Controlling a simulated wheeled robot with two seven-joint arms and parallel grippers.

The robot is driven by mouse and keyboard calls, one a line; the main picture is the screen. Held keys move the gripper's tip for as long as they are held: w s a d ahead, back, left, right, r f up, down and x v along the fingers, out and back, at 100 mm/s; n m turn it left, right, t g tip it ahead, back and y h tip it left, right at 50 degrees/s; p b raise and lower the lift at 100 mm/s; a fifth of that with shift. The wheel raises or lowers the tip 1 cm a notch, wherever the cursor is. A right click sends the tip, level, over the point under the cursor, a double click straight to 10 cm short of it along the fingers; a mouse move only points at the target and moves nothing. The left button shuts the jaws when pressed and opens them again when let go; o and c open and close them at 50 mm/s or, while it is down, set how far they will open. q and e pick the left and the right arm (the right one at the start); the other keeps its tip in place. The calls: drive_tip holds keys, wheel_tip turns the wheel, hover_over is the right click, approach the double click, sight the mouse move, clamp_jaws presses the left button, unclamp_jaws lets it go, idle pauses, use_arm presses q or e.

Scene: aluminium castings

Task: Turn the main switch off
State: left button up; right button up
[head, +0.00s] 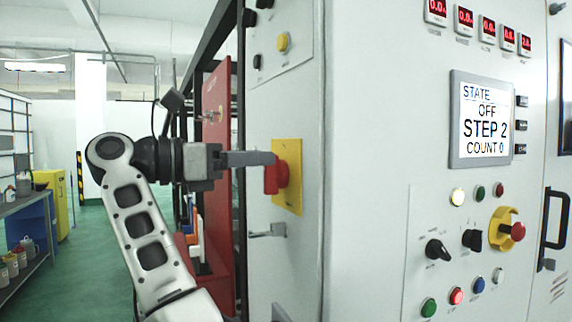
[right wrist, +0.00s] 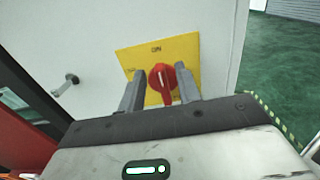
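The main switch is a red rotary knob (head: 271,178) on a yellow plate (head: 288,190) on the cabinet's side face. In the right wrist view the knob (right wrist: 163,78) sits on the plate below the letters "ON", its white mark roughly in line with them. My right gripper (head: 268,158) is at the switch. In the right wrist view its fingers (right wrist: 160,88) are spread, one on each side of the knob's grip. The right finger looks very close to the knob; I cannot tell whether it touches. My left gripper is not in view.
A display (head: 483,120) on the cabinet front reads "STATE OFF, STEP 2, COUNT 0". Below it are buttons, black selector knobs and a red emergency stop (head: 517,231). A metal handle (head: 267,231) sits under the switch. A red door panel (head: 217,150) stands behind my gripper.

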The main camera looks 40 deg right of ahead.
drive_tip(key=shift+x, duration=0.8)
clamp_jaws()
drive_tip(key=shift+f, duration=0.1)
